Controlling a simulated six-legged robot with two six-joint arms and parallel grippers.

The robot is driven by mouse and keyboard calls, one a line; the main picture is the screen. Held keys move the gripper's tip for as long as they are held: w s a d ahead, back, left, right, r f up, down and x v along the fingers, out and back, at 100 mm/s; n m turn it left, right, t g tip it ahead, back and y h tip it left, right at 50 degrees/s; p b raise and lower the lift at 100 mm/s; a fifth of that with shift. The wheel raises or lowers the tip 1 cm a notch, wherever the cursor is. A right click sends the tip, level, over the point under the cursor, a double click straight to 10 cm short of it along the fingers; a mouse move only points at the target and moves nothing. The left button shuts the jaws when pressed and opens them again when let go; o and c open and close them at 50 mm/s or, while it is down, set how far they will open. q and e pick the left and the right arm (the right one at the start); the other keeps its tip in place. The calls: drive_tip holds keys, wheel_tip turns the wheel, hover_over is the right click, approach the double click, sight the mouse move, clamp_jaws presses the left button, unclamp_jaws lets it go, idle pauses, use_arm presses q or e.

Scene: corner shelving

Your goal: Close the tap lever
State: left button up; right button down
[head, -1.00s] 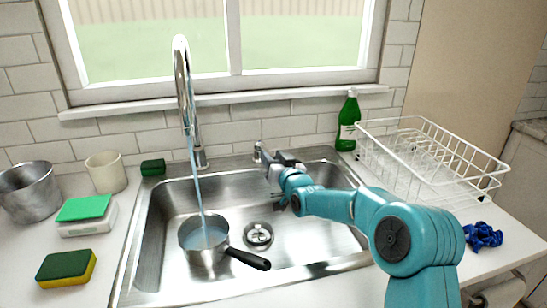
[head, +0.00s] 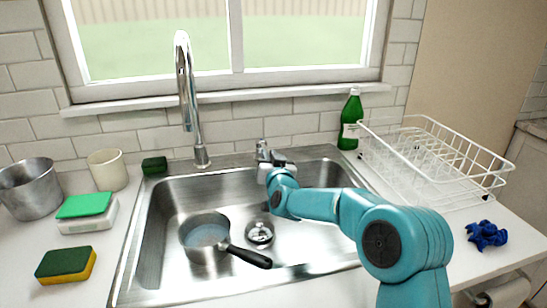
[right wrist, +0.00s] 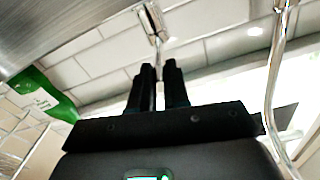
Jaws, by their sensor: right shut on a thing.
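The chrome tap (head: 188,100) stands behind the sink, and no water runs from its spout. The small tap lever (head: 262,148) stands on the sink's back rim, to the right of the spout. My right gripper (head: 268,160) is at the lever, shut on it; the contact is partly hidden by the gripper in the head view. In the right wrist view the two dark fingers (right wrist: 158,85) are close together, with the chrome lever (right wrist: 152,22) just beyond their tips. A pan (head: 206,238) of water sits in the sink. My left gripper is out of view.
A dish rack (head: 440,165) and a green bottle (head: 350,120) stand right of the sink (head: 150,270). At left are a metal pot (head: 30,190), a cup (head: 107,170), a scale with a green top (head: 88,212) and a sponge (head: 66,264). A blue cloth (head: 487,235) lies at right.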

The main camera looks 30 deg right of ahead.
drive_tip(key=shift+a+r+h, duration=0.1)
drive_tip(key=shift+h, duration=0.2)
drive_tip(key=c, duration=1.1)
unclamp_jaws()
drive_tip(key=shift+w, duration=0.1)
drive_tip(key=shift+s+a, duration=0.15)
drive_tip(key=shift+s, duration=0.35)
drive_tip(key=b+v, duration=0.2)
drive_tip(key=v, duration=1.3)
drive_tip(key=shift+s, duration=0.2)
